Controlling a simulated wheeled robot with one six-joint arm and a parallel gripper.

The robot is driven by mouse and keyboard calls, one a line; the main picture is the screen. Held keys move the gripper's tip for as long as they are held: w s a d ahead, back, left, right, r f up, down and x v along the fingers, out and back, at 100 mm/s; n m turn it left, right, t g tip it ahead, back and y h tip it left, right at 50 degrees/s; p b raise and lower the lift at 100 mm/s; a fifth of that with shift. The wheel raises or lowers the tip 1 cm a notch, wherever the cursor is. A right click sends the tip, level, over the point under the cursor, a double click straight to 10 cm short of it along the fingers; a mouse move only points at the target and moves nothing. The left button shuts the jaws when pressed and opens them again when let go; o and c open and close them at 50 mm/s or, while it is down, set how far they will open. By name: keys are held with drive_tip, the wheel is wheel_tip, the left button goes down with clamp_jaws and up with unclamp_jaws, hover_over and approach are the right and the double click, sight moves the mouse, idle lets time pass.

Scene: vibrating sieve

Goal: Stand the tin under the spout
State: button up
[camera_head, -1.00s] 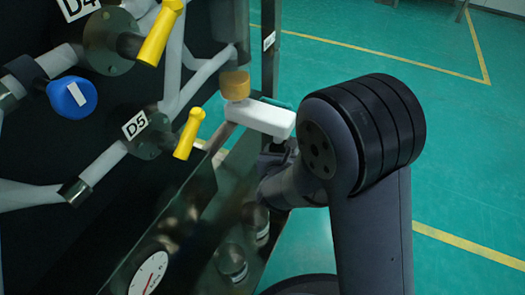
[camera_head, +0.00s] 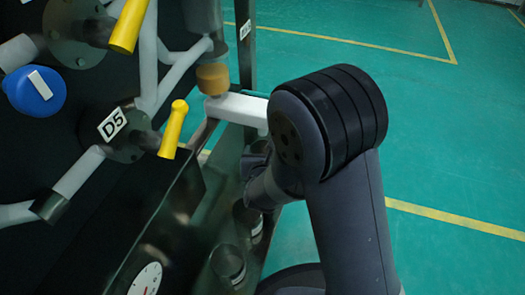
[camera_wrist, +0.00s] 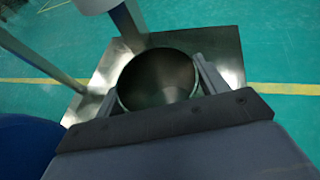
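The tin (camera_wrist: 157,80) is a round, open-topped metal can, seen from above in the wrist view with its dark inside showing. My gripper (camera_wrist: 160,85) has one finger on each side of it, both close against its wall. A metal plate (camera_wrist: 228,55) lies below; I cannot tell whether the tin touches it. A white part, perhaps the spout (camera_wrist: 95,4), is at the top edge of the wrist view, beyond the tin. In the head view a white bar (camera_head: 238,108) sits below an orange ring (camera_head: 212,78). My arm hides the gripper's fingers and the tin there.
Two metal-and-glass cylinders (camera_head: 229,264) stand on the machine's lower ledge beside my arm. Yellow handles (camera_head: 173,130), a blue knob (camera_head: 36,91), pipes and a dial (camera_head: 146,281) are on the dark panel at left. Open green floor (camera_head: 440,130) lies to the right.

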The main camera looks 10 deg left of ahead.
drive_tip(key=o, duration=0.3)
drive_tip(key=shift+r, duration=0.2)
drive_tip(key=p+v, duration=0.3)
drive_tip(key=v, duration=0.9)
drive_tip(key=shift+p, duration=0.35)
drive_tip(key=shift+f, duration=0.15)
idle(0.4)
